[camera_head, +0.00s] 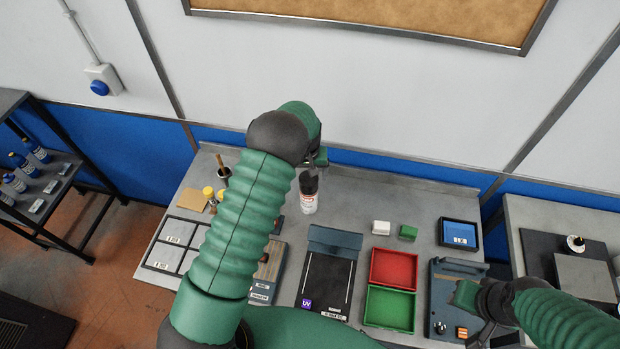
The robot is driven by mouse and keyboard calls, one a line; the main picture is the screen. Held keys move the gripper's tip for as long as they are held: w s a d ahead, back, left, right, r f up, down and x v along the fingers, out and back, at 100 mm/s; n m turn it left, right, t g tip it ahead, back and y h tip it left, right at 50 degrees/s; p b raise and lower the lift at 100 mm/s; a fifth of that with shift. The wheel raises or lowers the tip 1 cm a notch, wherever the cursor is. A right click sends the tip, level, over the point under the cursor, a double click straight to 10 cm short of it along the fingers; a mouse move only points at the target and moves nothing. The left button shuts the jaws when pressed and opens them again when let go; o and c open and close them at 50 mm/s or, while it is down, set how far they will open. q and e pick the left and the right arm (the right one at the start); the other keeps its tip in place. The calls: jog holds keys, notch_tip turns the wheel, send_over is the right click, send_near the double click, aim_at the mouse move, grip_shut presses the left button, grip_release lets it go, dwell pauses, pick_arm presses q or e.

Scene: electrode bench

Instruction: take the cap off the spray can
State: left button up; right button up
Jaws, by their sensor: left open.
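The spray can (308,204) stands upright on the grey bench, towards the back, with a white and red body. Its black cap (309,181) is on top. My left gripper (314,160) is open, just behind and above the cap in the picture, partly hidden by my own wrist. I cannot tell whether a finger touches the cap. My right gripper (470,312) is low at the right, over the blue-grey fixture and far from the can; its jaw opening is not clear.
My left arm hides part of the bench's left side.

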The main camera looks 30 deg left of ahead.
aim_at(308, 177)
pick_arm(q)
jog(key=f, duration=0.1)
jog(key=f+p, duration=0.2)
jog(key=shift+w+a+f, duration=0.25)
jog(key=shift+w+f, duration=0.25)
jog(key=shift+f, duration=0.25)
jog(key=shift+d, duration=0.2)
jog(key=shift+c, duration=1.1)
jog(key=shift+d+r, duration=0.1)
jog(key=shift+r, duration=0.05)
jog(key=c, duration=1)
jog(key=shift+a, duration=0.2)
jog(key=shift+c, duration=0.8)
